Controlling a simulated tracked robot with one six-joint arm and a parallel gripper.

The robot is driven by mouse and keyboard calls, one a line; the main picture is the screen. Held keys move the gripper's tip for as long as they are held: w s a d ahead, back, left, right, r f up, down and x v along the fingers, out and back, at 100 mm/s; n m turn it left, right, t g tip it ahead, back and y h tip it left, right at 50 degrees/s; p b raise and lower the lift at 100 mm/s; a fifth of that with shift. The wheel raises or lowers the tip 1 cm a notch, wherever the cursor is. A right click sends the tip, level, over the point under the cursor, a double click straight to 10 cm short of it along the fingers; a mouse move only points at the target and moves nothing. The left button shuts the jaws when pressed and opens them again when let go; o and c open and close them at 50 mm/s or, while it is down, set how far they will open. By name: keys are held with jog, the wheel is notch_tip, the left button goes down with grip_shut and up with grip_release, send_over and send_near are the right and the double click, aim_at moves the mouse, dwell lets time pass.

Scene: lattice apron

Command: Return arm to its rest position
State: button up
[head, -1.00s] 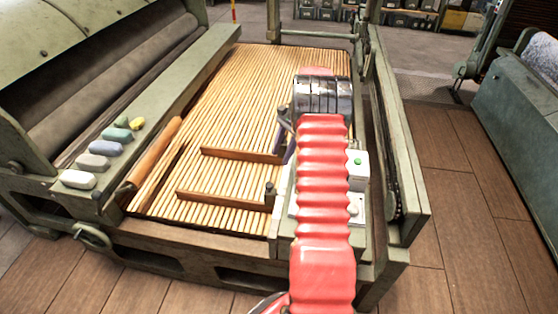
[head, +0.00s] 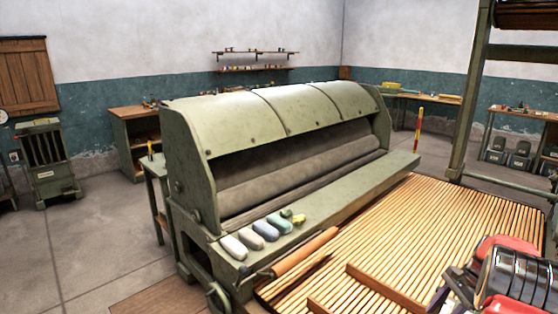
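My red arm (head: 507,243) with its ribbed metal wrist (head: 520,280) shows only at the lower right corner of the head view. My gripper (head: 452,286) is partly in view left of the wrist, over the slatted wooden apron (head: 400,235). The wrist hides most of it, and its fingers are too small and covered to tell open from shut. I see nothing clearly held. The rest of the arm is outside the picture.
A green machine with a grey roller (head: 300,165) stands left of the apron. Low wooden rails (head: 385,288) cross the slats. A green frame post (head: 470,110) rises at right. Open floor (head: 75,235) lies left.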

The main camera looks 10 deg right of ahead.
jog(key=s+a+r+n+t+h, duration=0.1)
jog(key=s+a+r+n, duration=0.5)
jog(key=a, duration=0.7)
jog(key=s+a+r+n+t+h, duration=0.1)
jog(key=s+a+r+n+t, duration=0.1)
jog(key=s+a+r+n, duration=0.4)
jog(key=s+a+r+n+t+h, duration=0.2)
jog(key=s+a+r+n, duration=0.4)
jog(key=a, duration=1.6)
jog(key=v, duration=0.9)
jog(key=shift+a, duration=0.2)
jog(key=shift+r, duration=0.15)
